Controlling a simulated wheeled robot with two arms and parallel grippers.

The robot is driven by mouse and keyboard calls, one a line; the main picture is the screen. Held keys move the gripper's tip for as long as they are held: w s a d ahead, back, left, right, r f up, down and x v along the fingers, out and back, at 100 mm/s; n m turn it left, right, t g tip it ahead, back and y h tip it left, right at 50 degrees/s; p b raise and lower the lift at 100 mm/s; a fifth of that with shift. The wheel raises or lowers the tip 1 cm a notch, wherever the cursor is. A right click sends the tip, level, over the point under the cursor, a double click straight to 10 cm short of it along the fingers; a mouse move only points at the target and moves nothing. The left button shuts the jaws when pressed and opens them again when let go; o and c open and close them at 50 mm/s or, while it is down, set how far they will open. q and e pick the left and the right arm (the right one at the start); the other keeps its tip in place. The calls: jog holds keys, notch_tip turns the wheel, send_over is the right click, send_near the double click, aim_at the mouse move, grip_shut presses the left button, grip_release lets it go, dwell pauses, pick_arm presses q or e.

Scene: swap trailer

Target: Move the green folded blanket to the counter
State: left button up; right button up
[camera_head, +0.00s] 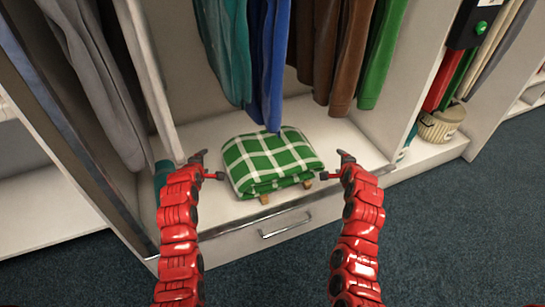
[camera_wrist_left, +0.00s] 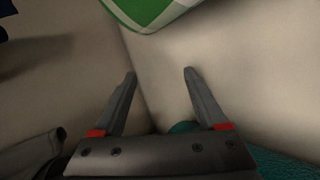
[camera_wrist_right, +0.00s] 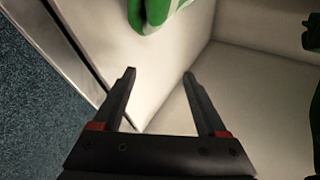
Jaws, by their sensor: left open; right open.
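The green folded blanket (camera_head: 268,160), with white checks, lies on the wardrobe floor shelf (camera_head: 225,212) in the head view. Small wooden feet or blocks show under its front edge. My left gripper (camera_head: 212,166) is open just left of the blanket, and my right gripper (camera_head: 333,168) is open just right of it. Neither visibly touches it. The blanket's edge shows at the top of the left wrist view (camera_wrist_left: 150,12) and of the right wrist view (camera_wrist_right: 152,14). Nothing is between either pair of fingers. I cannot make out the counter in these views.
Hanging clothes, teal (camera_head: 222,45), blue (camera_head: 268,60), brown (camera_head: 330,50) and green (camera_head: 383,55), hang close above and behind the blanket. A drawer handle (camera_head: 286,225) is below the shelf. Wardrobe side panels stand left and right. A basket (camera_head: 440,123) is at right. Carpet (camera_head: 440,230) is clear.

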pick_arm(q)
jog(key=x, duration=0.5)
pick_arm(e)
jog(key=x, duration=0.4)
jog(key=shift+w+f, duration=0.2)
jog(key=shift+w, duration=0.15)
pick_arm(q)
jog(key=shift+w+f, duration=0.35)
pick_arm(e)
jog(key=shift+w+f, duration=0.4)
pick_arm(q)
jog(key=shift+d, duration=0.75)
pick_arm(e)
jog(key=shift+a, duration=0.8)
